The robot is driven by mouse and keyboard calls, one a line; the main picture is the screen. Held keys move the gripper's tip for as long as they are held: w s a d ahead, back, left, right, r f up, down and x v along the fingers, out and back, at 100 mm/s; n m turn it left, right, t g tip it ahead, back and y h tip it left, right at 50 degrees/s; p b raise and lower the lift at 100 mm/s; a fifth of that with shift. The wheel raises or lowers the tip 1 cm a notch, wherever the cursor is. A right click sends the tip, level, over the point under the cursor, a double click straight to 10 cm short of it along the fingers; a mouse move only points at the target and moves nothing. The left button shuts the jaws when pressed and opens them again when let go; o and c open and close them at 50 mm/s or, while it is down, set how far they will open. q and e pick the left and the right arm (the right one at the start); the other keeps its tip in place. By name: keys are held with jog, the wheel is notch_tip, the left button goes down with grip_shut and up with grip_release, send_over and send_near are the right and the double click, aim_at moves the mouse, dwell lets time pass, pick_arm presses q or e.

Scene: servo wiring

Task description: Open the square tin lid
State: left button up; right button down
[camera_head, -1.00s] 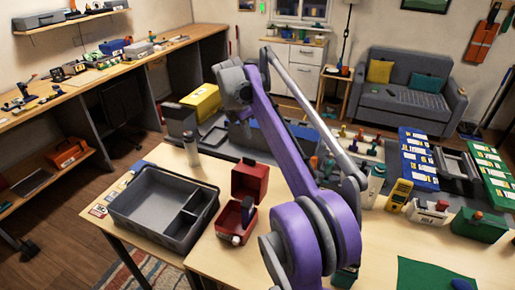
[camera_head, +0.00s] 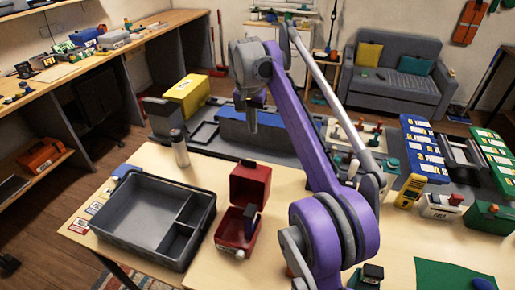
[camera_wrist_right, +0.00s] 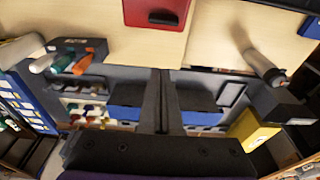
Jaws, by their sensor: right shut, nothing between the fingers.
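The red square tin stands on the light wooden table with its lid (camera_head: 250,184) raised upright at the back of its base (camera_head: 231,230). A dark blue item (camera_head: 250,220) sits in the base. Part of the red tin also shows at the top edge of the right wrist view (camera_wrist_right: 157,10). My right gripper (camera_head: 252,128) is above and behind the tin, pointing down, apart from the lid. Its fingers are shut and empty, side by side in the right wrist view (camera_wrist_right: 163,128). My left gripper is not in view.
A grey divided tray (camera_head: 140,236) lies left of the tin, with a pale bottle (camera_head: 180,150) behind it. A yellow box (camera_head: 191,94) and a long blue box (camera_head: 240,126) stand farther back. A green mat (camera_head: 450,274) lies at the front right.

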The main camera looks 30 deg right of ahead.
jog(key=f, duration=0.3)
jog(key=a+f+b, duration=0.1)
jog(key=f, duration=0.2)
jog(key=s+f, duration=0.1)
jog(key=f, duration=0.2)
jog(key=shift+s+a, duration=0.1)
jog(key=shift+a, duration=0.1)
jog(key=shift+s+a, duration=0.25)
